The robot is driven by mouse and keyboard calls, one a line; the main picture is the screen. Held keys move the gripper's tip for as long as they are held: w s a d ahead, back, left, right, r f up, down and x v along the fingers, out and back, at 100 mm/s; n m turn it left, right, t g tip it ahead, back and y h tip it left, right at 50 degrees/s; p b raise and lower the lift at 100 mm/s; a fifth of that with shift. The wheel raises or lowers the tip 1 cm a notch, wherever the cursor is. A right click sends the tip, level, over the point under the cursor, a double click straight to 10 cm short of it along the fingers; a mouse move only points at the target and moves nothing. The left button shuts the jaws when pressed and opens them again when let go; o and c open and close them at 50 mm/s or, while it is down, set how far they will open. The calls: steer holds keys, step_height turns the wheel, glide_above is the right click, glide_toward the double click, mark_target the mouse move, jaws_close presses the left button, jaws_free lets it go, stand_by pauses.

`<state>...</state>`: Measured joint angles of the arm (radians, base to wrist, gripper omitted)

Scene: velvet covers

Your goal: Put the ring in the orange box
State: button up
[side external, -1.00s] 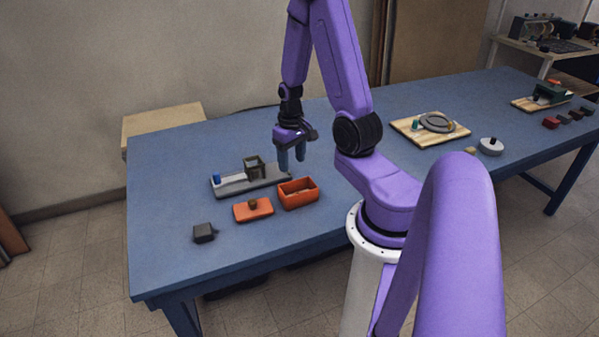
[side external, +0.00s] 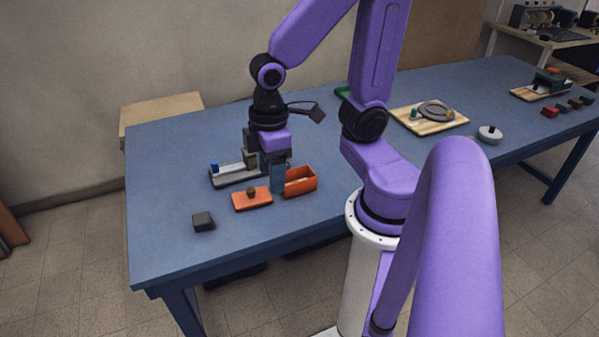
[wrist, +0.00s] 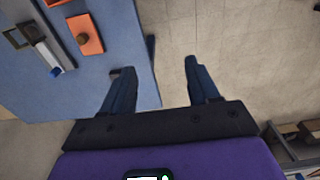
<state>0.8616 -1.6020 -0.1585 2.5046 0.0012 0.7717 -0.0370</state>
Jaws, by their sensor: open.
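I cannot make out a loose ring for certain; a round grey, ring-like piece (side external: 436,112) lies on a wooden board at the right. My gripper (side external: 277,182) is open and overlaps the box's left edge in the side view; its height is unclear.
A grey tray (side external: 225,177) with a blue piece lies behind the lid, its olive frame partly hidden by my gripper. A dark block (side external: 203,221) sits front left. A light grey round pot (side external: 489,134) stands at the right. The front left of the table is mostly clear.

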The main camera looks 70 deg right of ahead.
steer(key=s+a+r+n, duration=0.2)
steer(key=s+n, duration=0.1)
steer(key=s, duration=0.3)
steer(key=shift+s+a+r+n, duration=0.15)
steer(key=shift+s+r+n, duration=0.2)
steer(key=shift+s+n, duration=0.05)
